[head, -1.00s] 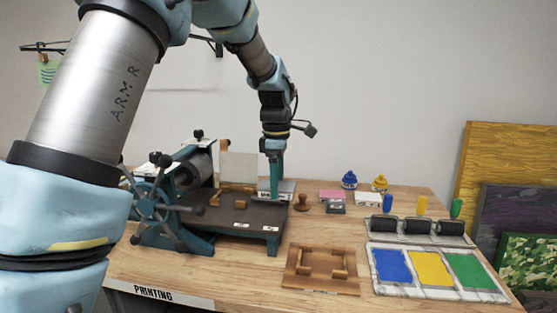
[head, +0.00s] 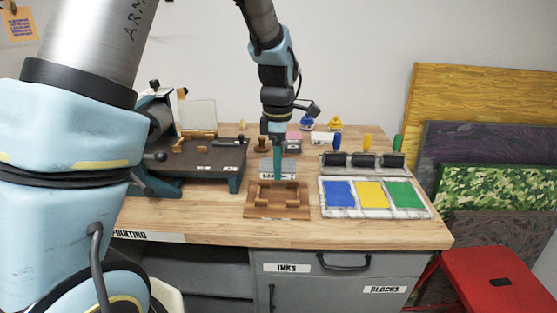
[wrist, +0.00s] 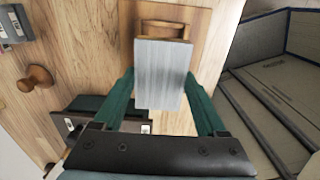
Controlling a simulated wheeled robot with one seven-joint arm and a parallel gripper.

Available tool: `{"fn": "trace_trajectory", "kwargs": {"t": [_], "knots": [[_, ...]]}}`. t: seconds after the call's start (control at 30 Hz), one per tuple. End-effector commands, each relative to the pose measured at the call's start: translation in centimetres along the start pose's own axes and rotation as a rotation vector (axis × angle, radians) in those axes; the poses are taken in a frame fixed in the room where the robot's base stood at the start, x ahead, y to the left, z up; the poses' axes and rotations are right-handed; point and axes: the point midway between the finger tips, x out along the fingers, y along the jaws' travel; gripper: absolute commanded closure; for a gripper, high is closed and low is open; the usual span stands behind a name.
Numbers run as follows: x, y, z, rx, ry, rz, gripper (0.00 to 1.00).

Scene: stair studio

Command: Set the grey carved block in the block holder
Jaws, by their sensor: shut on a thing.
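My gripper (head: 278,165) is shut on the grey carved block (wrist: 160,72), its teal fingers on either side of it in the wrist view. In the head view the block (head: 265,167) shows partly behind the fingers, just beyond the back of the block holder. The block holder (head: 250,213) is a brown wooden base with raised corner pieces on the table. In the wrist view the block covers part of the holder (wrist: 205,25), and the holder's near parts are hidden. I cannot tell the exact height of the block above the table.
The printing press (head: 205,163) stands left of the holder. An ink tray (head: 327,206) with blue, yellow and green pads lies to the right, with several rollers (head: 363,160) behind it. A wooden stamp (head: 262,145) stands further back. A red stool (head: 490,282) is at the right.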

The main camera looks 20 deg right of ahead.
Motion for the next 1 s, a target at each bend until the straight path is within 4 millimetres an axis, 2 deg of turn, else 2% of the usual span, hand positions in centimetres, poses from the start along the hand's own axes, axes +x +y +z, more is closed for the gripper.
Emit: {"fn": "trace_trajectory", "kwargs": {"t": [0.03,0.6,1.0], "knots": [[0.8,0.0,0.0,0.0,0.0,0.0,0.84],[5.0,0.0,0.0,0.0,0.0,0.0,0.84],[5.5,0.0,0.0,0.0,0.0,0.0,0.84]]}}
